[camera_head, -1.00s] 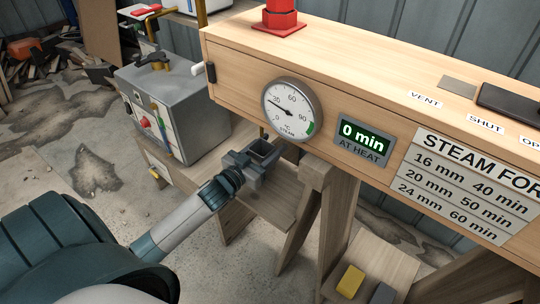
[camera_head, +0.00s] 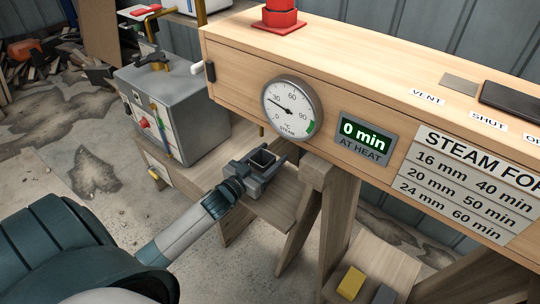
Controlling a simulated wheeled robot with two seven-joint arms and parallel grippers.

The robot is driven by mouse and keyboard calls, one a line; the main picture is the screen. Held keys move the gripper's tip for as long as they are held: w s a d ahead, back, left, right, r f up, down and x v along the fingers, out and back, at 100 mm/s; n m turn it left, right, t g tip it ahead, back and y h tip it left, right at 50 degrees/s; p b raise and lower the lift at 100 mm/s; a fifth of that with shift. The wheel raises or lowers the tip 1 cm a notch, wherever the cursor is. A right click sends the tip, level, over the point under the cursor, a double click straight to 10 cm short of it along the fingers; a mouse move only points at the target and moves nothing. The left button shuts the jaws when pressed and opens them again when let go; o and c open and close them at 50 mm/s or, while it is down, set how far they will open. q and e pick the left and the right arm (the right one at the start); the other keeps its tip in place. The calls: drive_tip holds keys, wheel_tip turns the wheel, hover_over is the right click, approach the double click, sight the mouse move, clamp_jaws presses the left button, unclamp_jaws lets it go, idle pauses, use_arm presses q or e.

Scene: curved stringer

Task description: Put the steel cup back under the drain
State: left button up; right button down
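The steel cup (camera_head: 263,158) is a small square grey cup with a dark open top, upright near the middle of the view. My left gripper (camera_head: 261,168) has its dark grey fingers on either side of it and appears shut on it. It holds the cup just below the left part of the wooden steam box (camera_head: 235,83), above a low wooden stand (camera_head: 278,205). A short brass drain pipe (camera_head: 262,131) shows under the box, behind and above the cup. The cup's lower part is hidden by the gripper. My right gripper is not in view.
A grey boiler unit (camera_head: 175,105) stands left of the cup. The round steam gauge (camera_head: 291,109) and a display reading 0 min (camera_head: 363,138) are on the box front. A wooden trestle leg (camera_head: 335,220) stands close right; yellow (camera_head: 351,282) and grey blocks lie lower right.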

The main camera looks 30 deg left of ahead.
sight(256, 168)
use_arm(q)
drive_tip(key=shift+o, duration=0.5)
drive_tip(key=shift+r, duration=0.15)
drive_tip(key=s, duration=0.8)
drive_tip(key=s+a, duration=0.1)
drive_tip(key=s, duration=0.3)
drive_tip(key=shift+p, duration=0.35)
